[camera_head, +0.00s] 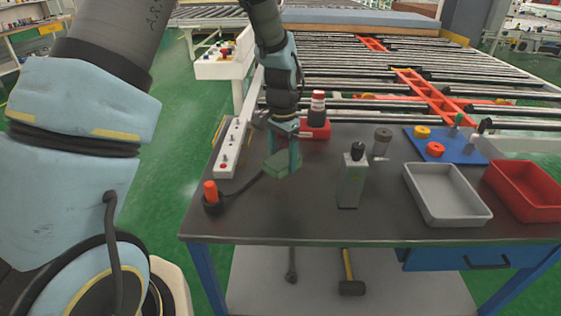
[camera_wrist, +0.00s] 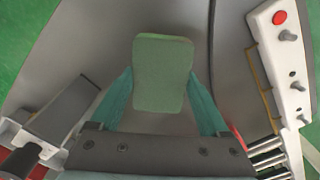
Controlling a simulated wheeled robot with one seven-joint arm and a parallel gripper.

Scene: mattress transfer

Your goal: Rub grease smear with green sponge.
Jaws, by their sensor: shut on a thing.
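The green sponge (camera_head: 283,164) is held between the teal fingers of my gripper (camera_head: 284,156), over the left part of the dark worktable (camera_head: 300,222). In the wrist view the sponge (camera_wrist: 162,72) sits upright in the picture between the two fingers of my gripper (camera_wrist: 163,92), above the grey tabletop. I cannot tell whether its underside touches the table. A dark curved line (camera_head: 243,187) runs from an orange-topped holder toward the sponge; I cannot tell if it is a cable or a smear. No grease smear shows clearly; the sponge and fingers may hide it.
The orange-topped holder (camera_head: 211,194) and a white switch strip (camera_head: 231,149) stand left of the sponge. A metal can (camera_head: 352,180), a grey tray (camera_head: 446,194) and a red bin (camera_head: 527,189) stand to the right. A roller conveyor (camera_head: 345,75) lies behind. The front middle of the table is clear.

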